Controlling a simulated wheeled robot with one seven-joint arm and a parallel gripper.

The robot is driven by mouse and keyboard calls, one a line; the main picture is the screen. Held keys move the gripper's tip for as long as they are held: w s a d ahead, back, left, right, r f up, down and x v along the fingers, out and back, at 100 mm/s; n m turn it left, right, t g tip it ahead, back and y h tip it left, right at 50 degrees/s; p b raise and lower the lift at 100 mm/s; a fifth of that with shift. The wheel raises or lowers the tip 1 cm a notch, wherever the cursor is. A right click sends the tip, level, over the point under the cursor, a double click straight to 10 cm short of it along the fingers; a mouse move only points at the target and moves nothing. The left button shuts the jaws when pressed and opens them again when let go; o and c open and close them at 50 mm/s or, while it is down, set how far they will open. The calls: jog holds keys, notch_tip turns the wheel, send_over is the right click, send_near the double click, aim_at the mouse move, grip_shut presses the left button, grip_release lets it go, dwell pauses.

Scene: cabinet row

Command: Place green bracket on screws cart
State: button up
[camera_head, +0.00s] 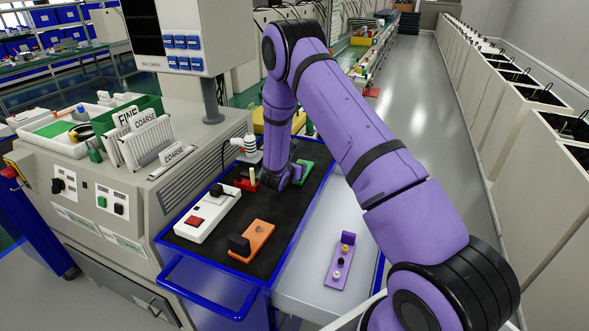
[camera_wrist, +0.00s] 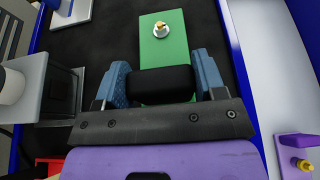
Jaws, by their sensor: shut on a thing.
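The green bracket (camera_head: 304,171) is at the far right part of the black top of the blue-framed cart (camera_head: 262,205). In the wrist view it is a flat green plate (camera_wrist: 163,38) with a brass-tipped screw on it and a black block (camera_wrist: 160,84) at its near end. My gripper (camera_wrist: 163,80) has its blue fingers on both sides of this block and is shut on it. The plate lies flat over the black mat; I cannot tell whether it touches it. In the head view my arm hides the fingertips (camera_head: 290,180).
An orange bracket (camera_head: 251,240), a white box with a red button (camera_head: 208,213) and a red bracket (camera_head: 246,182) are on the cart. A purple bracket (camera_head: 340,262) lies on the pale surface at right. A grey machine (camera_head: 150,180) borders the cart's left.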

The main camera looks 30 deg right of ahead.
jog(key=shift+f, duration=0.3)
jog(key=o, duration=1.3)
